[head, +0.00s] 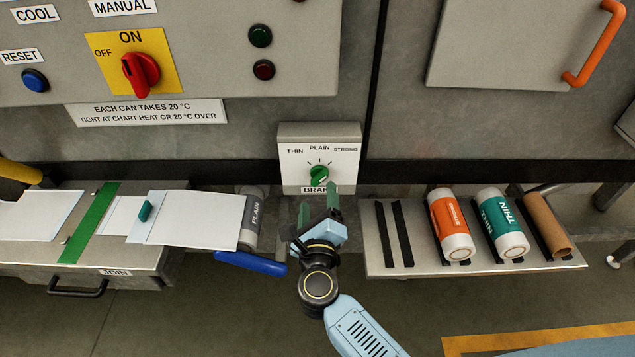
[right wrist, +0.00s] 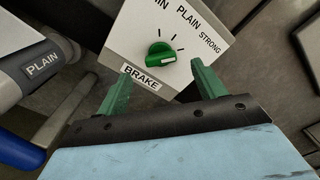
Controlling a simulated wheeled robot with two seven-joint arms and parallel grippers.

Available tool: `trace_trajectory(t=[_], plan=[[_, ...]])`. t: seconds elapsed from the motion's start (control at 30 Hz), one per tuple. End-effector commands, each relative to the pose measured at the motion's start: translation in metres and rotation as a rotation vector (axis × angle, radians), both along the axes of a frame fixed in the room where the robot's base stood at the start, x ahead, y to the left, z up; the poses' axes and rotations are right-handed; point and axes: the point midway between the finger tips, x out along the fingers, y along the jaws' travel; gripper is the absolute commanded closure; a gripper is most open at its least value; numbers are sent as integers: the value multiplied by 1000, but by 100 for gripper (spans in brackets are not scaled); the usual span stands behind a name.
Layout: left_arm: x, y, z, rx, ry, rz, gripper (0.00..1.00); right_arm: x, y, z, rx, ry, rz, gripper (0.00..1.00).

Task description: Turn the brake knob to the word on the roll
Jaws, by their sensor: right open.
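The green brake knob (head: 319,175) is on a pale box (head: 287,179) with the words THIN, PLAIN and STRONG above it and BRAKE below. It also shows in the right wrist view (right wrist: 161,55); I cannot tell surely which word it points at. A roll with a grey band reading PLAIN (head: 252,215) is at the left of the box and shows in the right wrist view (right wrist: 42,66). My right gripper (head: 319,203) is open and empty just below and in front of the knob, its green fingers (right wrist: 160,78) apart and not on it. My left gripper is out of view.
A rack (head: 388,262) at right holds an orange-banded roll (head: 448,217), a teal THIN roll (head: 501,222) and a brown core (head: 545,222). A blue handle (head: 250,263) lies left of my right gripper. White sheets (head: 190,220) lie on the JOIN table. A control panel is above.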

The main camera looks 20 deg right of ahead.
Motion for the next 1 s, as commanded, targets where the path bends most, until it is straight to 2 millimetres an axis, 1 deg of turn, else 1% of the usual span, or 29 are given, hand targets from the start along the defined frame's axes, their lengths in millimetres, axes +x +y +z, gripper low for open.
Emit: trace_trajectory(t=[0.03,0.1,0.2,0.3,0.47,0.73,0.87,1.0], plan=[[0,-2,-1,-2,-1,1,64,12,-4,1,-3,-3,0,31],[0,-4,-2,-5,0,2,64,25,-7,0,-4,-2,1,31],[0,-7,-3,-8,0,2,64,40,-12,0,-3,-1,0,31],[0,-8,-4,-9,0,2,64,50,-15,0,-3,-1,0,31],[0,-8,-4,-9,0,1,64,58,-17,0,-2,1,-1,31],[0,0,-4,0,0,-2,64,59,-17,0,-2,2,0,31],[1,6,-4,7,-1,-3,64,59,-17,0,-2,2,0,48],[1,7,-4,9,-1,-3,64,58,-17,0,-2,2,0,66]])
